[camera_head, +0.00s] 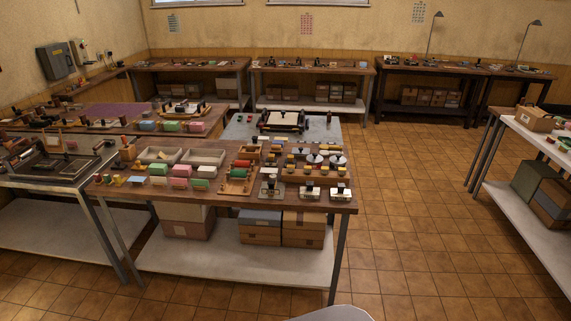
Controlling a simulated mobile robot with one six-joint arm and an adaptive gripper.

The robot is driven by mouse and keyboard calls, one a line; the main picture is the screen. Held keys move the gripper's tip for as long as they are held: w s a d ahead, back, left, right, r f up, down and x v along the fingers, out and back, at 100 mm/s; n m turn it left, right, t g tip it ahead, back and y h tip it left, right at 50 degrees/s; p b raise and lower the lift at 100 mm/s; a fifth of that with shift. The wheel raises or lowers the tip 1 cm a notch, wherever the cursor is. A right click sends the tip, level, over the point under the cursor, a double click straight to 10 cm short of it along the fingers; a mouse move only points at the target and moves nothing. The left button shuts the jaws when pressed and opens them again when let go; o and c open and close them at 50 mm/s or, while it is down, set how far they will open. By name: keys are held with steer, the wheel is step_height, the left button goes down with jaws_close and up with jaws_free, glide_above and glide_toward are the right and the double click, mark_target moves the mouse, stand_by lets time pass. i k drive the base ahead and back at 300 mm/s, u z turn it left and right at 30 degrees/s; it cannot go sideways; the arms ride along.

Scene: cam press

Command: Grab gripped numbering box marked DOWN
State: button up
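Several small metal devices with dark knobs stand along the front right edge of the near wooden table. One is at the left of this row (270,188), one in the middle (309,191), and one at the right corner (340,194). They may be numbering boxes, but they are too small for me to read any marking such as DOWN. My gripper is not in view.
The near wooden table (225,205) also carries coloured blocks, grey trays (203,157) and a wooden rack (238,178). Cardboard boxes (303,229) sit on its lower shelf. A metal bench (85,172) adjoins at left. Tiled floor (420,220) is clear to the right.

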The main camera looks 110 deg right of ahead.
mark_target(290, 161)
steer(key=z, duration=4.3)
steer(key=k, duration=0.2)
steer(key=u, duration=0.55)
